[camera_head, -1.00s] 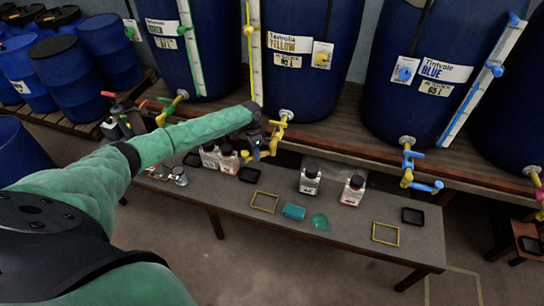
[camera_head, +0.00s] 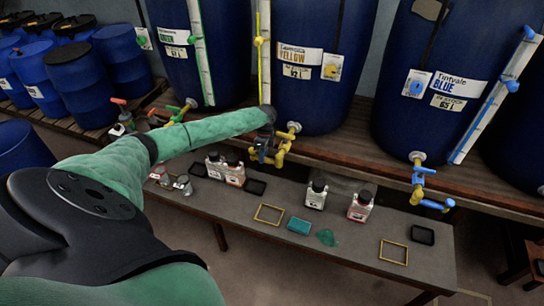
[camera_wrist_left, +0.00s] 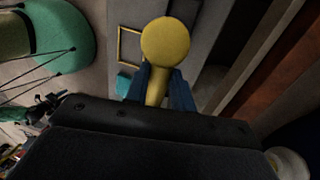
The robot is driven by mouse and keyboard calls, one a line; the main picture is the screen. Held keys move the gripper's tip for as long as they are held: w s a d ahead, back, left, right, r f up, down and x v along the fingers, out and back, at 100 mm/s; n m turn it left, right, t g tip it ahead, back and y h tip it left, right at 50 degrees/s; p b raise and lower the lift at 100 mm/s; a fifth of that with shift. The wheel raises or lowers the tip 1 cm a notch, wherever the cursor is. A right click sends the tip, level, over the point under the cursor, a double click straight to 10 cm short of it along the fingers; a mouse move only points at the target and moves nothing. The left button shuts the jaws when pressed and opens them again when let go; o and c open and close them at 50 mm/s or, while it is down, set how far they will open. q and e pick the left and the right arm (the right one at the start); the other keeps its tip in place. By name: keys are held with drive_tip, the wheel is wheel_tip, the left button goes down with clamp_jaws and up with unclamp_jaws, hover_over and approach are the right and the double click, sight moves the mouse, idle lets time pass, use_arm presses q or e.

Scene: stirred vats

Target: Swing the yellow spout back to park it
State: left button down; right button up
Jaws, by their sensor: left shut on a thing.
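The yellow spout (camera_head: 281,152) hangs from the tap low on the front of the vat labelled YELLOW (camera_head: 318,90). My left gripper (camera_head: 262,155) is at the spout, just left of and below the tap, above the back edge of the bench. In the left wrist view a round yellow end (camera_wrist_left: 166,40) sits on a yellow stem (camera_wrist_left: 156,88). The blue fingertips of my left gripper (camera_wrist_left: 160,92) are shut on the stem, one on each side. The dark gripper body hides the rest of the spout there. My right gripper is not in view.
Below is a grey bench (camera_head: 355,235) with several bottles, dark trays, yellow frames, a teal sponge (camera_head: 299,225) and a green patch. The blue spout (camera_head: 430,203) hangs to the right. The green tap (camera_head: 180,112) is at left, behind my arm.

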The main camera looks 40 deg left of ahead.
use_arm(q)
drive_tip(key=shift+w+r, duration=0.1)
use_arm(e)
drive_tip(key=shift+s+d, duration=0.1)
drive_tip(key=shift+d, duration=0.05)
use_arm(q)
drive_tip(key=c, duration=1.2)
unclamp_jaws()
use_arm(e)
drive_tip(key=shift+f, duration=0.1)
use_arm(q)
drive_tip(key=shift+r, duration=0.15)
drive_tip(key=shift+w+r+b, duration=0.15)
drive_tip(key=shift+r+b, duration=0.15)
drive_tip(key=shift+r, duration=0.05)
wheel_tip(320, 180, up, 6)
drive_tip(key=w+b, duration=0.1)
drive_tip(key=b, duration=0.1)
drive_tip(key=shift+a+r, duration=0.25)
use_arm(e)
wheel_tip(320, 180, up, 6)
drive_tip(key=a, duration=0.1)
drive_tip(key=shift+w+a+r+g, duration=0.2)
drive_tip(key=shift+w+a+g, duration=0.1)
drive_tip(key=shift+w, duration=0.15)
use_arm(q)
drive_tip(key=shift+w, duration=0.1)
